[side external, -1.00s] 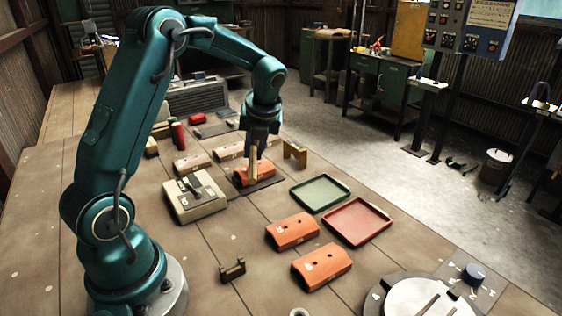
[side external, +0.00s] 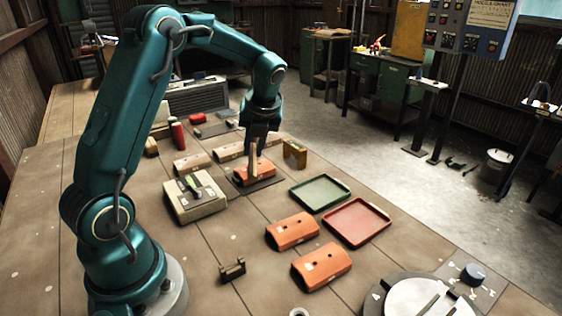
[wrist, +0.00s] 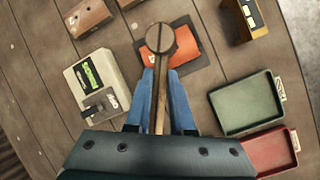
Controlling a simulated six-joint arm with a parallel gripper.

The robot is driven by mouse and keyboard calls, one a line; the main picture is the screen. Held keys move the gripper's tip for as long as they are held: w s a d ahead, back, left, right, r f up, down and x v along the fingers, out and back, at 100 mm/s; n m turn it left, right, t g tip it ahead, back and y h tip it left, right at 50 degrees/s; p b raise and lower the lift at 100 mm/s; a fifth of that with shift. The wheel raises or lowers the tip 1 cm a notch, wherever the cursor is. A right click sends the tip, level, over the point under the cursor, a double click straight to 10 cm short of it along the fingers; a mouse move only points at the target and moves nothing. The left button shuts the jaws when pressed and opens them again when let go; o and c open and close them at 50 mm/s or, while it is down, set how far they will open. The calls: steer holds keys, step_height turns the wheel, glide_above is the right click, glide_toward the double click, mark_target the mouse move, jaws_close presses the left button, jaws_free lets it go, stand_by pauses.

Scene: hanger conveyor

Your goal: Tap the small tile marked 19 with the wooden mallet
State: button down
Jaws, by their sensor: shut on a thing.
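My gripper (side external: 259,143) is shut on the wooden mallet (side external: 254,166), which hangs down between the fingers. In the wrist view the handle (wrist: 160,95) runs between my two blue fingers (wrist: 163,103), with the round head (wrist: 160,38) beyond them. The head overlaps an orange curved tile (wrist: 185,48) on a dark mat (wrist: 203,61). This tile also shows in the side view (side external: 266,174). I cannot tell whether the head touches it. Two more orange tiles, one (side external: 293,231) and another (side external: 322,267), lie nearer the camera. No number 19 is readable.
A beige box (side external: 194,206) with a green part on top stands left of the mat. A yellow block (side external: 295,154) stands to its right. A green tray (side external: 320,206) and a red tray (side external: 357,237) lie to the right. Paler tiles (side external: 193,164) lie behind.

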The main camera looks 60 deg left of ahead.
steer(key=shift+r, duration=2.25)
